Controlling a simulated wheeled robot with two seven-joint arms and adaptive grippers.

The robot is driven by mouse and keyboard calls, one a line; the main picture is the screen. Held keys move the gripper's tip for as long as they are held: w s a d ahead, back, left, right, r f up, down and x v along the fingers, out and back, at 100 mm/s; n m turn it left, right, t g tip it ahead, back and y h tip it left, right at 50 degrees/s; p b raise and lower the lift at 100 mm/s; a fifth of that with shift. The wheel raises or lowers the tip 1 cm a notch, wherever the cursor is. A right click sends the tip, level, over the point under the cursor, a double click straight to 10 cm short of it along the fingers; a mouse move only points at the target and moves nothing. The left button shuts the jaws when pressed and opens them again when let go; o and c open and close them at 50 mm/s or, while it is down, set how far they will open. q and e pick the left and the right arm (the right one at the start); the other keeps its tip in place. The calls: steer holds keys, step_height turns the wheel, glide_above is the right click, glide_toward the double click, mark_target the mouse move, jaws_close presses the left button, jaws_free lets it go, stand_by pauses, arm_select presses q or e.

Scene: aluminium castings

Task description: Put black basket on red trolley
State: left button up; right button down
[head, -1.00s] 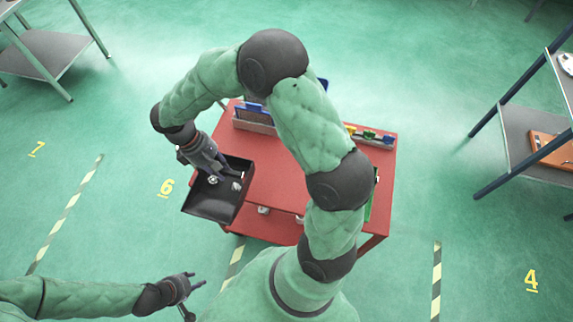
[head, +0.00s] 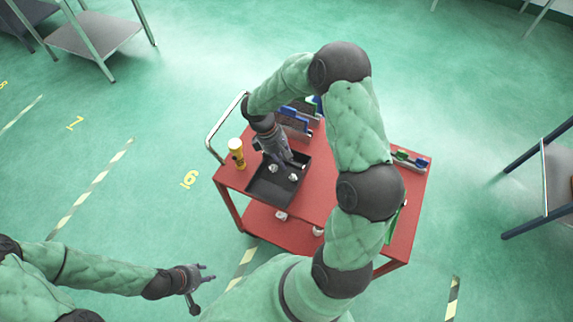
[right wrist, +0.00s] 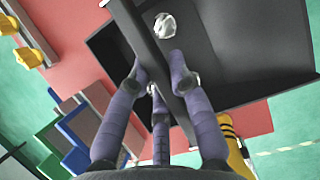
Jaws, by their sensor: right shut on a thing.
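The black basket (head: 270,190) is a shallow tray with small silvery castings (head: 293,178) in it. It lies over the left part of the red trolley's top (head: 322,178); I cannot tell whether it rests there or hangs just above. My right gripper (head: 288,163) is shut on the basket. In the right wrist view the fingers (right wrist: 158,68) close from both sides on a black wall of the basket (right wrist: 262,60), and red trolley surface (right wrist: 75,38) shows beyond. My left gripper (head: 204,275) is open and empty, low at the left, away from the trolley.
A yellow bottle (head: 236,153) stands on the trolley left of the basket, close to it. Blue and grey bins (head: 297,122) stand at the trolley's back, and a small rack (head: 410,160) at its right. Grey tables stand far left and right; the floor between is open.

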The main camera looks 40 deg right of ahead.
mark_target(291, 174)
steer(key=shift+d+f, duration=0.3)
steer(key=shift+f, duration=0.05)
step_height(291, 174, down, 3)
steer(key=shift+d+f+b, duration=0.15)
steer(key=shift+f+b, duration=0.05)
steer(key=shift+b, duration=0.2)
steer(key=shift+r, duration=0.1)
steer(key=shift+f, duration=0.25)
steer(key=c, duration=1.1)
jaws_free()
steer(key=shift+r, duration=0.1)
